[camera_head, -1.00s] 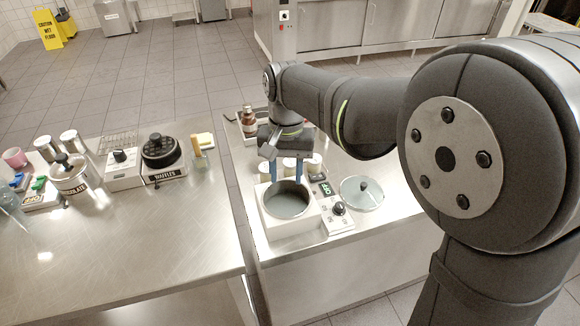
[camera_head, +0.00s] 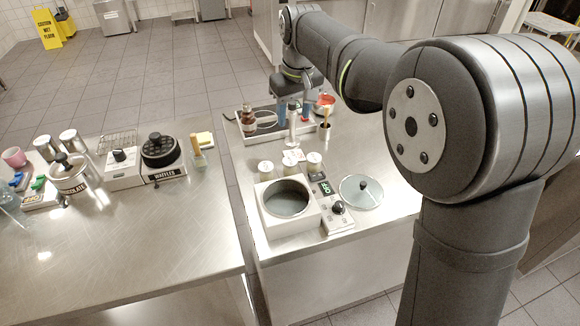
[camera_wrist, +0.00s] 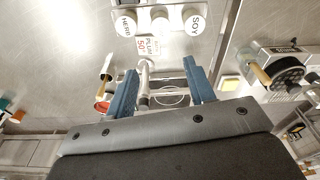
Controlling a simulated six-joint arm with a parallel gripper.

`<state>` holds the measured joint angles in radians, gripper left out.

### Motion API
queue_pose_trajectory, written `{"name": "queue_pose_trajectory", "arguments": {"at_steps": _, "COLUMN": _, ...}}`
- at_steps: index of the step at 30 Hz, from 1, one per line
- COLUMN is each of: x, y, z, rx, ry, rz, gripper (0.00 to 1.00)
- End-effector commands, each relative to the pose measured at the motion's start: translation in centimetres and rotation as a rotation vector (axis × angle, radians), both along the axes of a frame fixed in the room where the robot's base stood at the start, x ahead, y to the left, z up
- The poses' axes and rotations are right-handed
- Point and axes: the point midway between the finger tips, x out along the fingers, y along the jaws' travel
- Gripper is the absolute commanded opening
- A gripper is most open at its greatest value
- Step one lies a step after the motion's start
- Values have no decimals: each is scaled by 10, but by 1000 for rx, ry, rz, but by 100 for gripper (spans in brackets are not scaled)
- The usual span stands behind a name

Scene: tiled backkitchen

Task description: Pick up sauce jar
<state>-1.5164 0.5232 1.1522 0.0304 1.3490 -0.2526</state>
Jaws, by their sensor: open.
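Three white-lidded jars stand in a row behind the pot: a left one (camera_head: 265,168), a middle one partly hidden (camera_head: 290,163) and a right one (camera_head: 314,161). In the wrist view the row shows a jar labelled HERB (camera_wrist: 125,24), a middle jar (camera_wrist: 160,20) and a jar labelled SOY (camera_wrist: 194,22). A small sign reading PLUM (camera_wrist: 148,47) stands by them. My gripper (camera_head: 293,116) is open beyond the jars, above the back of the counter. Its blue fingers (camera_wrist: 161,80) straddle a pale upright post in the wrist view; whether they touch it is unclear.
A pot cooker (camera_head: 288,200) and a glass lid (camera_head: 361,191) are at the front. A tray (camera_head: 240,127) with a brown bottle (camera_head: 248,119), a red-rimmed bowl (camera_head: 325,102) and a yellow-handled tool (camera_head: 326,122) are behind. The left table holds a waffle iron (camera_head: 160,153).

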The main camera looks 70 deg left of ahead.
Motion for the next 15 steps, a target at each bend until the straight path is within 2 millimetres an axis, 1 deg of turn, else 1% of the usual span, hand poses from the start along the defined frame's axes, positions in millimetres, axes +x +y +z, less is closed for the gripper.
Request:
{"name": "queue_pose_trajectory", "arguments": {"at_steps": 4, "x": 0, "y": 3, "z": -23, "rx": -3, "ry": 0, "rz": 6, "gripper": 49}}
{"name": "queue_pose_trajectory", "arguments": {"at_steps": 12, "x": -2, "y": 9, "z": -83, "rx": -4, "ry": 0, "rz": 4, "gripper": 49}}
{"name": "queue_pose_trajectory", "arguments": {"at_steps": 15, "x": -2, "y": 11, "z": -100, "rx": -3, "ry": 0, "rz": 4, "gripper": 49}}
